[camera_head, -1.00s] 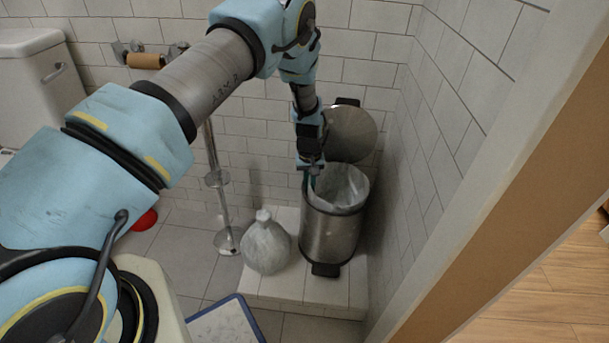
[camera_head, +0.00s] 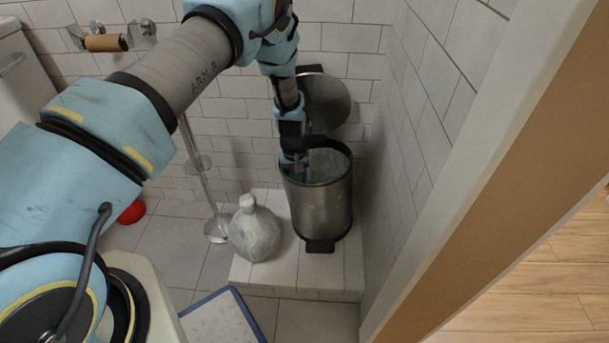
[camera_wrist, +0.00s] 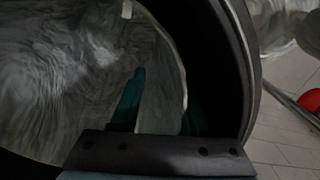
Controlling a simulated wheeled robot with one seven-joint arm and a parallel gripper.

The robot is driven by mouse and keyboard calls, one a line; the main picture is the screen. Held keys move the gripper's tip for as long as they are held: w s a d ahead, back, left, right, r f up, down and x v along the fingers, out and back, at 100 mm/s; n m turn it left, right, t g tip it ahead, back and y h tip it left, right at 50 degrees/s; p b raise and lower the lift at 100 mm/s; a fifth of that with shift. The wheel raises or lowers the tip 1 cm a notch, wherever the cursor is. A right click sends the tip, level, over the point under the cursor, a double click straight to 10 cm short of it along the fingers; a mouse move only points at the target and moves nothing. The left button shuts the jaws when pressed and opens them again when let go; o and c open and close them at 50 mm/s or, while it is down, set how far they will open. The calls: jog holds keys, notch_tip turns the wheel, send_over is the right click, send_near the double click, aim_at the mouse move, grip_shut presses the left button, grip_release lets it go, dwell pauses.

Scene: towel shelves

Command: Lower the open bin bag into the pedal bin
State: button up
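The pedal bin (camera_head: 322,212) is a steel cylinder with a black rim, standing upright with its round lid (camera_head: 325,103) raised behind it. The translucent bin bag (camera_head: 328,165) is down inside the bin's mouth; its lower part is hidden by the bin wall. My gripper (camera_head: 301,172) points down at the left side of the mouth. In the wrist view the bag (camera_wrist: 60,70) fills the left, inside the dark rim (camera_wrist: 235,60). There, part of the bag lies between the teal fingers of my gripper (camera_wrist: 160,110), which are a little apart on it.
A tied full bag (camera_head: 255,234) stands left of the bin on the white tiled step (camera_head: 300,270). A metal stand (camera_head: 205,190) is further left, with a red object (camera_head: 132,212) beyond. The tiled wall (camera_head: 410,150) is close on the right. A blue-edged tray (camera_head: 220,322) lies in front.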

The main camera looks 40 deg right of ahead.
jog(key=shift+w+a, duration=0.25)
jog(key=shift+a, duration=0.1)
jog(key=shift+w+r, duration=0.25)
jog(key=shift+r, duration=0.15)
jog(key=shift+s+r, duration=0.1)
jog(key=shift+r, duration=0.05)
jog(key=shift+s+d+r+p, duration=0.1)
jog(key=shift+s+r+p, duration=0.1)
jog(key=shift+p, duration=0.15)
jog(key=shift+r+p, duration=0.45)
jog(key=shift+r, duration=0.1)
notch_tip(320, 180, up, 7)
jog(key=p, duration=0.4)
jog(key=shift+w+f, duration=0.15)
jog(key=shift+f, duration=0.05)
